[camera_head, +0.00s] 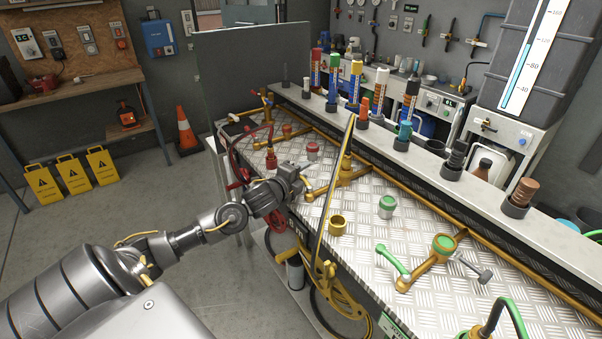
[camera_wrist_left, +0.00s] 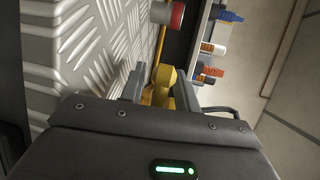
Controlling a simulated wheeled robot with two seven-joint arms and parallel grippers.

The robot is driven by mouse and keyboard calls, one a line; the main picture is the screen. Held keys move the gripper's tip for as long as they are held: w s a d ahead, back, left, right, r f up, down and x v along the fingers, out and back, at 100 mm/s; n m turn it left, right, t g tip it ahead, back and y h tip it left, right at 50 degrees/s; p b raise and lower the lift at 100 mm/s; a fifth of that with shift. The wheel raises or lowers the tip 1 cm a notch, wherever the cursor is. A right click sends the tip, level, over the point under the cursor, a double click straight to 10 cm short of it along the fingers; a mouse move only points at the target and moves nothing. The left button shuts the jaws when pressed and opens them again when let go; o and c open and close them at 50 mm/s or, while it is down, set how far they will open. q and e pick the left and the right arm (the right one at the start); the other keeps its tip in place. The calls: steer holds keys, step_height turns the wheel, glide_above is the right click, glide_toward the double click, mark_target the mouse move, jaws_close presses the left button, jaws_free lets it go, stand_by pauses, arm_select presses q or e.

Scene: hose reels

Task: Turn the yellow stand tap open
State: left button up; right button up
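The yellow stand tap (camera_head: 346,176) stands on the patterned metal bench top, in the middle of the head view. A yellow-striped hose crosses in front of it, so part of the tap is hidden. My left gripper (camera_head: 303,181) is just left of the tap, above the bench's near edge. In the left wrist view, its two grey fingers (camera_wrist_left: 162,88) are apart. A yellow part (camera_wrist_left: 163,75) shows in and beyond the gap between them; I cannot tell whether they touch it. My right gripper is in neither view.
The yellow-striped hose (camera_head: 337,180) arches close to my left gripper. A tap with green parts (camera_head: 443,244) stands to the right, and red hose (camera_head: 236,160) lies to the left. Loose caps (camera_head: 387,203) sit on the bench. A ledge with coloured bottles (camera_head: 356,82) runs behind.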

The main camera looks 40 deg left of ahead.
arm_select(q)
jaws_close()
